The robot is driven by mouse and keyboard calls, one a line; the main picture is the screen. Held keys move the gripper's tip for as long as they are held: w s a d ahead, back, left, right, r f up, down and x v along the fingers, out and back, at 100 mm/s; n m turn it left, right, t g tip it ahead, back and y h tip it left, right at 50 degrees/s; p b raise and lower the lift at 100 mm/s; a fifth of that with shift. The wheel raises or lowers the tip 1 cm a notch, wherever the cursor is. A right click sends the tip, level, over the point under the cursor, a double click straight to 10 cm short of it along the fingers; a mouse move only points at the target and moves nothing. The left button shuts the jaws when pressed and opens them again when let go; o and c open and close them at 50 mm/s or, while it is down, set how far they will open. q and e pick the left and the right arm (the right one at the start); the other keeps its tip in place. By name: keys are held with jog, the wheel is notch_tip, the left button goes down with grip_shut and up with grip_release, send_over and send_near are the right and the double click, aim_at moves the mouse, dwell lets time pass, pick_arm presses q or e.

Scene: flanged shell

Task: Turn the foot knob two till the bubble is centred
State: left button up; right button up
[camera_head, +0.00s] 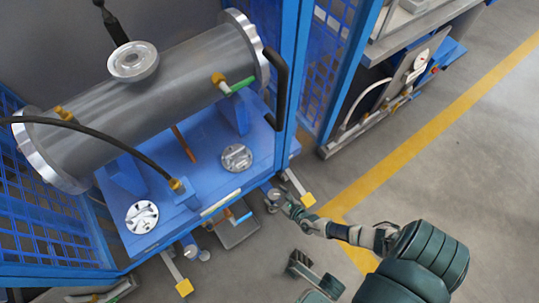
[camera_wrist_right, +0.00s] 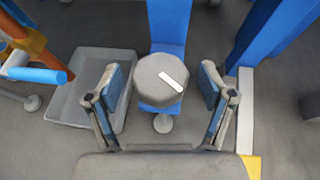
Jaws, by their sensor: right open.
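In the head view the knob (camera_head: 272,196) is small, by the right corner of the blue stand. My right gripper (camera_wrist_right: 161,84) is open, with one finger on each side of the knob; gaps show on both sides. It also shows in the head view (camera_head: 276,197). A pale bar (camera_head: 220,203) lies along the stand's front edge; I cannot make out a bubble in it.
A grey flanged shell (camera_head: 150,95) lies on the blue stand (camera_head: 205,135). A grey tray (camera_wrist_right: 85,110) sits left of the knob, with an orange pipe and blue handle (camera_wrist_right: 38,75) nearby. Blue mesh panels (camera_head: 325,50) flank the stand. The floor in front is mostly clear.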

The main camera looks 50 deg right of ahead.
jog(key=shift+w+f, duration=0.25)
jog(key=shift+w, duration=0.25)
jog(key=shift+r, duration=0.1)
jog(key=c, duration=1.2)
jog(key=shift+o, duration=0.2)
